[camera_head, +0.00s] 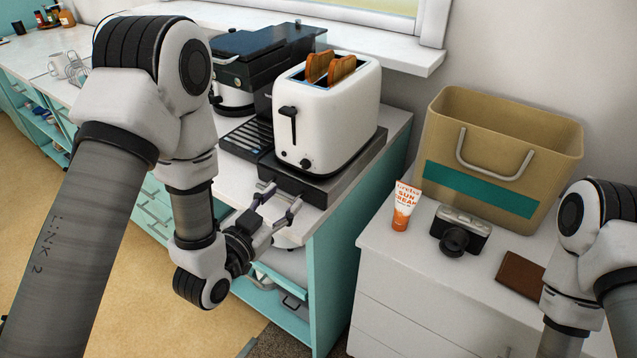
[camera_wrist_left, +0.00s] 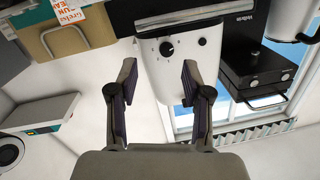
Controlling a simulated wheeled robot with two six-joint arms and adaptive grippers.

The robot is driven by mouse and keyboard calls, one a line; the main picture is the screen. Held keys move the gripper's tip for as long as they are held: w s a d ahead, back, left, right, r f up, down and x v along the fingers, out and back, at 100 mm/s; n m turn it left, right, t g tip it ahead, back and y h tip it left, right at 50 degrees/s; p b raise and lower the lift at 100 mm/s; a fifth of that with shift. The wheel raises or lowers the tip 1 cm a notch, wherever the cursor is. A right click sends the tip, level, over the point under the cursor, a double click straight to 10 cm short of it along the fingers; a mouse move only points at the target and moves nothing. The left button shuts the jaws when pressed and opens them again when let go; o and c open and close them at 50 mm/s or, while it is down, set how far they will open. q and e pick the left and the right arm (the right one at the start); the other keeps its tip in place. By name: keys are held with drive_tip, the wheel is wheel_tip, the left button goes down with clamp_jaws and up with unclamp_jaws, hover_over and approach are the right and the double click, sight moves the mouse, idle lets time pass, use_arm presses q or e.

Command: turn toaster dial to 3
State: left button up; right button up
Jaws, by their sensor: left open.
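The white toaster (camera_head: 327,112) stands on a black base, with two slices of toast in its top and a black lever (camera_head: 288,112) on its front. Its small black dial (camera_head: 306,164) sits low on the front face. The dial also shows in the left wrist view (camera_wrist_left: 167,49), where the scene appears upside down, with small marks around it. I cannot read its setting. My left gripper (camera_head: 279,199) is open and empty, in front of and below the dial, apart from it. In the left wrist view its fingers (camera_wrist_left: 158,68) are spread, with the dial beyond the gap. My right gripper is out of view.
A black coffee machine (camera_head: 245,75) stands left of the toaster. On the lower white cabinet to the right are a sun cream tube (camera_head: 404,206), a camera (camera_head: 460,231), a brown wallet (camera_head: 520,270) and a tan bin (camera_head: 500,150). The space before the toaster front is clear.

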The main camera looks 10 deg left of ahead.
sight(304, 166)
use_arm(q)
drive_tip(key=shift+w+d+r, duration=0.25)
drive_tip(key=shift+r, duration=0.15)
drive_tip(key=shift+w+a+r+t+b, duration=0.1)
drive_tip(key=shift+a+r+t+b, duration=0.15)
drive_tip(key=shift+t+b, duration=0.05)
drive_tip(key=shift+w+a+r+p, duration=0.15)
drive_tip(key=shift+w+a+p, duration=0.05)
drive_tip(key=shift+w, duration=0.2)
drive_tip(key=shift+w+a+r+p, duration=0.1)
drive_tip(key=shift+w+a+p, duration=0.1)
drive_tip(key=shift+w, duration=0.15)
drive_tip(key=x, duration=0.3)
drive_tip(key=d+p+x, duration=0.1)
drive_tip(key=x, duration=0.2)
drive_tip(key=shift+s, duration=0.1)
drive_tip(key=shift+w+a+f, duration=0.15)
drive_tip(key=shift+w+a, duration=0.05)
drive_tip(key=shift+w, duration=0.05)
drive_tip(key=shift+d, duration=0.1)
clamp_jaws()
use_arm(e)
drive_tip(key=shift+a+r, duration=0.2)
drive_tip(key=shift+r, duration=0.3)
